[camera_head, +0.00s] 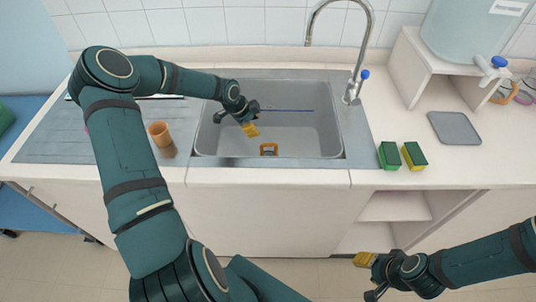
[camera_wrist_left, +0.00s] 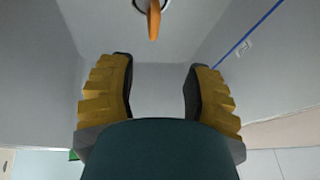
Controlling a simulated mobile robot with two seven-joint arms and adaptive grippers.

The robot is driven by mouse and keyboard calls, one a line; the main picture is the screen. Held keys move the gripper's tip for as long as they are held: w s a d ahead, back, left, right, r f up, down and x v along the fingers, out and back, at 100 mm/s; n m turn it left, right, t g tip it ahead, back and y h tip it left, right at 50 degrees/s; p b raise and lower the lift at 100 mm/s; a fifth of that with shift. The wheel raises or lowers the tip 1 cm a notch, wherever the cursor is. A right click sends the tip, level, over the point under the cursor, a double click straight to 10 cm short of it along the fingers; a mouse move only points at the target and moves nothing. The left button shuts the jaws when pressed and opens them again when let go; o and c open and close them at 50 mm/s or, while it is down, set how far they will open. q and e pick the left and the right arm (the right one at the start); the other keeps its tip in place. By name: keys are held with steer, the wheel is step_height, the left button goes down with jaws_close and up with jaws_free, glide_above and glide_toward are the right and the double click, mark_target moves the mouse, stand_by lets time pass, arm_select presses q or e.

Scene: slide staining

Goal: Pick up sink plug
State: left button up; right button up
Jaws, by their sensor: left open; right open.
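The orange sink plug (camera_head: 268,149) is at the bottom of the sink (camera_head: 300,135), toward its front wall. In the left wrist view the plug (camera_wrist_left: 154,20) shows as an upright orange piece over a round drain ring, beyond the fingertips. My left gripper (camera_head: 250,130) is inside the sink, behind and to the left of the plug. In the left wrist view its yellow fingers (camera_wrist_left: 158,85) are apart with nothing between them. My right gripper (camera_head: 368,262) is open and empty, low in front of the counter.
A curved faucet (camera_head: 352,85) stands behind the sink's right side. An orange cup (camera_head: 160,134) stands on the left drainboard. Two green-and-yellow sponges (camera_head: 389,155) (camera_head: 414,155) and a grey pad (camera_head: 453,128) lie to the right. A blue line (camera_head: 288,110) crosses the sink.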

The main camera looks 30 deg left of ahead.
mark_target(269, 144)
arm_select(q)
steer(key=b+x, duration=0.1)
steer(key=x, duration=0.3)
steer(key=b+x, duration=0.1)
steer(key=x, duration=0.4)
steer(key=shift+s+f, duration=0.15)
steer(key=shift+f, duration=0.1)
steer(key=shift+d+f, duration=0.3)
steer(key=shift+f, duration=0.1)
steer(key=b+x, duration=0.1)
steer(key=x, duration=0.3)
steer(key=shift+d+f, duration=0.2)
jaws_close()
